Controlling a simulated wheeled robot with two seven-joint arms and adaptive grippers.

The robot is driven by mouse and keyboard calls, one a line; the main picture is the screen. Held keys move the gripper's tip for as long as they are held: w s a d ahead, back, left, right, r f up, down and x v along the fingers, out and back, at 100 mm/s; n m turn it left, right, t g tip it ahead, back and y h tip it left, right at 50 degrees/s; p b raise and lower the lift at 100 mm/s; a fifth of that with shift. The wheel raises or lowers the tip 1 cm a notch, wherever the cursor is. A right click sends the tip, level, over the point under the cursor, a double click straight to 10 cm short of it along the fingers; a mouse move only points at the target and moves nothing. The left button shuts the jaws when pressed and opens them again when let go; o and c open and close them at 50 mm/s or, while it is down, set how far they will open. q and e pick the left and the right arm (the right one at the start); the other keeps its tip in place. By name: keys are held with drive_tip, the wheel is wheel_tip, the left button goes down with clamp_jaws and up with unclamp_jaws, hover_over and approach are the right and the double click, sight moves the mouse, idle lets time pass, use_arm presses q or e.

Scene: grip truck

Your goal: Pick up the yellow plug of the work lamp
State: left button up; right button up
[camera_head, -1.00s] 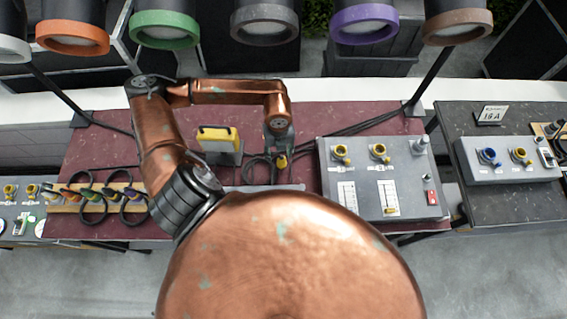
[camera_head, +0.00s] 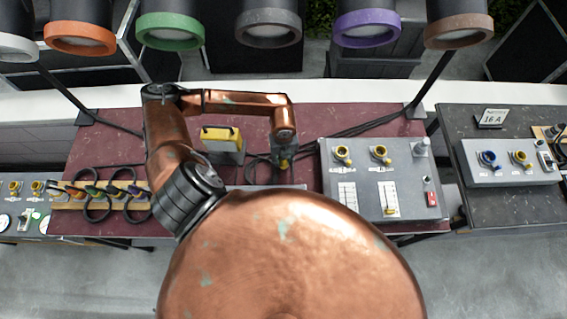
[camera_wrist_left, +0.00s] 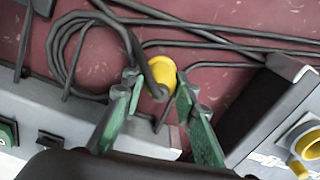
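The yellow plug (camera_wrist_left: 162,72) stands out against the dark red table top in the left wrist view, with a dark cable at it. My left gripper (camera_wrist_left: 157,80) is open, its two green fingers on either side of the plug. I cannot tell whether they touch it. In the head view my left gripper (camera_head: 284,158) points down at the table and largely hides the plug. The yellow work lamp (camera_head: 222,141) stands just left of the gripper. My right gripper is not in view.
A grey control box (camera_head: 365,200) with yellow sockets stands right of the gripper. Black cable coils (camera_wrist_left: 85,45) lie beside the plug. A wooden rack (camera_head: 133,203) with several coloured plugs is at the left. Another socket box (camera_head: 508,172) stands on the dark right table.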

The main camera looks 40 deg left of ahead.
use_arm(q)
clamp_jaws()
